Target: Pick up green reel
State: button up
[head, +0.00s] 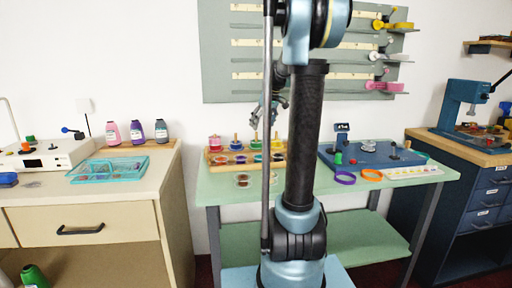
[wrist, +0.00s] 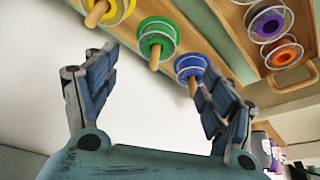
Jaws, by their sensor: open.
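The green reel (wrist: 157,36) shows in the wrist view, upper middle, on a wooden peg of the rack. It lies beyond and between my fingertips, apart from them. A yellow reel (wrist: 112,8) is on its left and a blue reel (wrist: 188,66) on its right, close to my right finger. My gripper (wrist: 158,62) is open and empty. In the head view my gripper (head: 268,115) hangs just above the wooden rack (head: 228,164), partly hidden by my arm. The green reel looks small there (head: 255,146).
Purple (wrist: 268,22) and orange (wrist: 285,53) reels sit in the rack's other row. The green counter (head: 225,187) also holds a blue tray (head: 365,160), a purple ring (head: 345,178) and an orange ring (head: 371,175). A pegboard (head: 222,60) hangs behind.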

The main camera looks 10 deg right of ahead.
aim_at(257, 140)
jog(key=x, duration=0.5)
jog(key=shift+w+f, duration=0.15)
jog(key=shift+f, duration=0.15)
jog(key=shift+x, duration=2.7)
jog(key=shift+w+d, duration=0.15)
jog(key=shift+c, duration=0.2)
jog(key=c, duration=1.1)
